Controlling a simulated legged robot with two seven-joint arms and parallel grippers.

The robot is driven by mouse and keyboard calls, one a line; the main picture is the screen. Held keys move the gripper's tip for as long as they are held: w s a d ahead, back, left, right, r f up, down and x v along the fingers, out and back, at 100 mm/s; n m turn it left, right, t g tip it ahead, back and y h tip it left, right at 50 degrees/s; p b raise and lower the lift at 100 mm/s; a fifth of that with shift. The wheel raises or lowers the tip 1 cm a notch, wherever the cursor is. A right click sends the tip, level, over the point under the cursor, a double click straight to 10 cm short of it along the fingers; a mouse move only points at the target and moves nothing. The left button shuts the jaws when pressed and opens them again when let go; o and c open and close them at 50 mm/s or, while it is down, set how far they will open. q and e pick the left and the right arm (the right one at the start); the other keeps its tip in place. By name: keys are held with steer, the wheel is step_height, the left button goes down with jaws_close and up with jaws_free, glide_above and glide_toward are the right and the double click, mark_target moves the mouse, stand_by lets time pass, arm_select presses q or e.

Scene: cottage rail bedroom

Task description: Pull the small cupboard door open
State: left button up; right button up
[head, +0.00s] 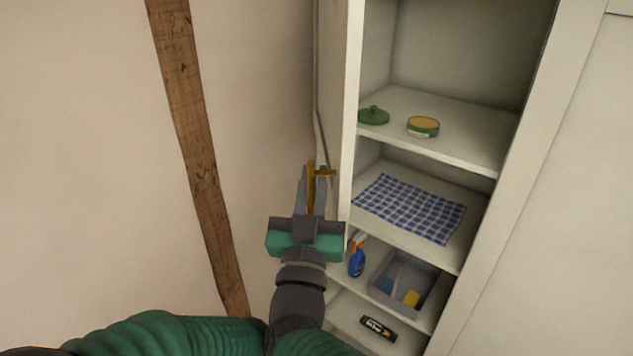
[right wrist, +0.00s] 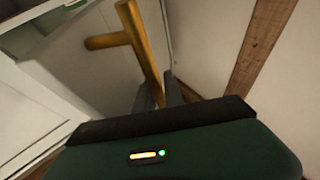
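The small cupboard (head: 353,120) stands open, its shelves in plain view. Its pale door (head: 328,60) is swung out to the left and shows almost edge-on in the head view. A brass bar handle (head: 311,186) sticks out from the door on a short post; it also shows in the right wrist view (right wrist: 139,42). My right gripper (head: 311,190) has its two fingers on either side of the handle bar and looks shut on it. The fingers also show in the right wrist view (right wrist: 160,93). My left gripper is not in view.
Shelves hold a green lid (head: 373,116), a round green tin (head: 423,127), a blue checked cloth (head: 410,207), a blue spray bottle (head: 357,261), a grey bin (head: 404,283) and a dark box (head: 378,328). A wooden beam (head: 195,140) runs along the wall left of the door.

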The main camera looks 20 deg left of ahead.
steer(key=shift+o, duration=0.3)
steer(key=shift+w+d+f, duration=0.1)
steer(key=shift+w+d, duration=0.05)
steer(key=shift+d, duration=0.15)
steer(key=b+v, duration=0.5)
steer(key=v, duration=0.7)
steer(key=shift+b, duration=0.35)
